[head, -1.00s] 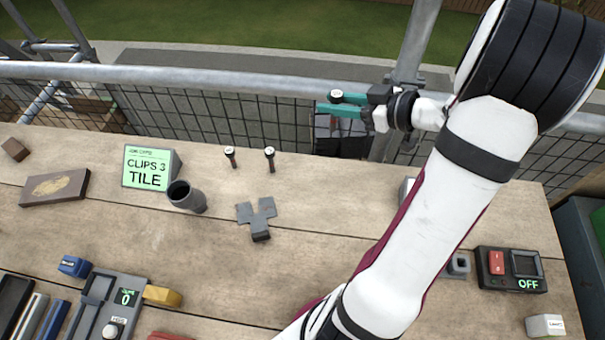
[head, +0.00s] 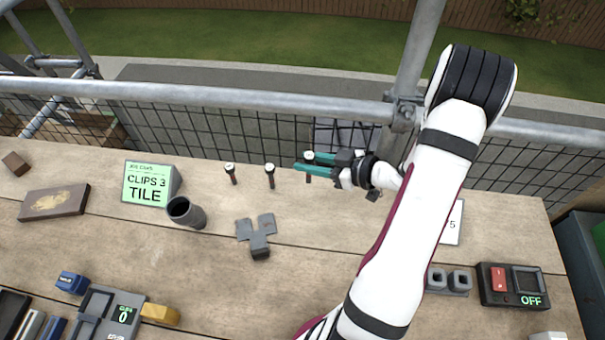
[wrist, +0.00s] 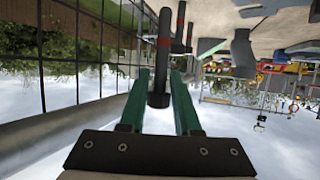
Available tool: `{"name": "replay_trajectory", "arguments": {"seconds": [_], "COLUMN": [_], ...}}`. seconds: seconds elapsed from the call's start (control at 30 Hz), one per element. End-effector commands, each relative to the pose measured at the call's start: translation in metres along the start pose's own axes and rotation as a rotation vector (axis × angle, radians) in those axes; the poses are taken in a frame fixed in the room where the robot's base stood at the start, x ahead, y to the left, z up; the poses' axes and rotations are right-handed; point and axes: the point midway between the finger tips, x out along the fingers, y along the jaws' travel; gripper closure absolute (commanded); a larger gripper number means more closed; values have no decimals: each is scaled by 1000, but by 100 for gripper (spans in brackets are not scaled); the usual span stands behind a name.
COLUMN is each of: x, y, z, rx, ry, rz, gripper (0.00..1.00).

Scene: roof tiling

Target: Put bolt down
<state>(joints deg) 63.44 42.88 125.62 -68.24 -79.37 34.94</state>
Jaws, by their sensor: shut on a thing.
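My gripper (head: 305,162) is at the bench's far edge, to the right of two standing bolts. Its teal fingers are shut on a dark bolt with a pale round head (head: 309,156). In the wrist view the held bolt (wrist: 161,62) is between the fingers, with a red band along its shank. I cannot tell whether its tip touches the bench. The other two bolts, the left one (head: 231,173) and the right one (head: 270,175), stand upright on the bench, apart from my gripper.
A grey Y-shaped clip (head: 258,236), a dark cup (head: 186,212) and a green sign reading "CLIPS 3 TILE" (head: 149,184) are on the wooden bench (head: 330,240). A scaffold rail (head: 250,95) and mesh run behind the far edge. A switch box reads OFF (head: 512,286).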

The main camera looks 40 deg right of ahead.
Motion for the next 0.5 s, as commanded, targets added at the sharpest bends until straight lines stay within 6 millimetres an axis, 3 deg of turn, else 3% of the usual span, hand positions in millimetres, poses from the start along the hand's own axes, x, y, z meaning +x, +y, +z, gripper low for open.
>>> {"name": "replay_trajectory", "arguments": {"seconds": [0.13,0.2,0.33,0.5], "x": [21,28,35,36], "y": [-2,-2,-2,-2], "z": [7,20,39,40], "rx": [3,5,2,0], "ry": [-1,-1,0,0], "rz": [-1,0,2,3], "gripper": [100,100,100,100]}}
